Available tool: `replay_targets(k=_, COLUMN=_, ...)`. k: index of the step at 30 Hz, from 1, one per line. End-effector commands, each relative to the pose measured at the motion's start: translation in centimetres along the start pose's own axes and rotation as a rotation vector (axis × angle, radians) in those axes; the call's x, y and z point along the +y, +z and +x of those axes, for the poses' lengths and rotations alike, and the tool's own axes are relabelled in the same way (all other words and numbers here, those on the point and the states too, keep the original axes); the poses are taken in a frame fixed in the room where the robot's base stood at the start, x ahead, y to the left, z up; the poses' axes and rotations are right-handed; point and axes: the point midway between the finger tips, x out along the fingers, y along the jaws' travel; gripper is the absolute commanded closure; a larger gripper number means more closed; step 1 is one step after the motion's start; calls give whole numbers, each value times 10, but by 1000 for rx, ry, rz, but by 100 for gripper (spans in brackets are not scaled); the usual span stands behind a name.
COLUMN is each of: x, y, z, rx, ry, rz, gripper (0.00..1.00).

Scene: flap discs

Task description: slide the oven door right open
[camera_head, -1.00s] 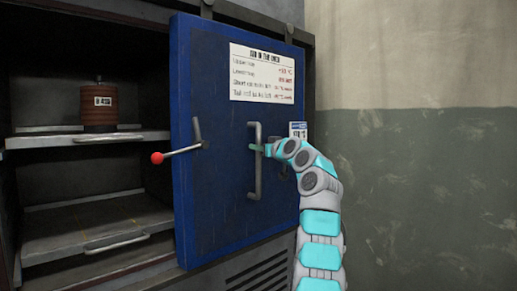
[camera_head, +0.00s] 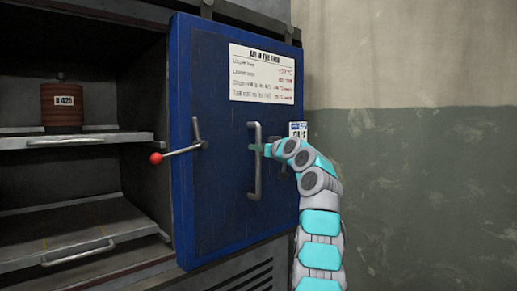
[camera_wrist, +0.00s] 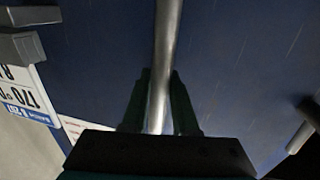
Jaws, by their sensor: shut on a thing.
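The blue oven door (camera_head: 222,205) hangs from a rail and stands to the right of the oven's opening (camera_head: 135,90), which shows at the left with the inside exposed. A grey vertical bar handle (camera_head: 257,185) is fixed on the door. My gripper (camera_head: 257,148) is shut on this handle near its middle. In the wrist view the bar of the handle (camera_wrist: 168,45) runs between the two dark fingers (camera_wrist: 160,95). A lever with a red knob (camera_head: 156,158) sticks out from the door's left part.
Inside the oven, a brown labelled stack (camera_head: 62,105) stands on the upper shelf (camera_head: 75,141); a lower shelf (camera_head: 70,235) has a handle. A printed sheet (camera_head: 262,73) is on the door. A bare wall (camera_head: 420,180) stands to the right.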

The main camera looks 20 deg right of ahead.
Motion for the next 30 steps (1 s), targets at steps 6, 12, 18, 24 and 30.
replay_targets(k=6, x=4, y=-3, z=-2, rx=7, ry=10, rz=-1, gripper=65)
replay_targets(k=12, x=4, y=-2, z=-1, rx=4, ry=7, rz=0, gripper=43)
replay_targets(k=18, x=3, y=-1, z=-1, rx=2, ry=6, rz=0, gripper=43)
replay_targets(k=24, x=3, y=1, z=-7, rx=2, ry=4, rz=0, gripper=43)
replay_targets(k=30, x=3, y=4, z=-29, rx=2, ry=7, rz=-2, gripper=43)
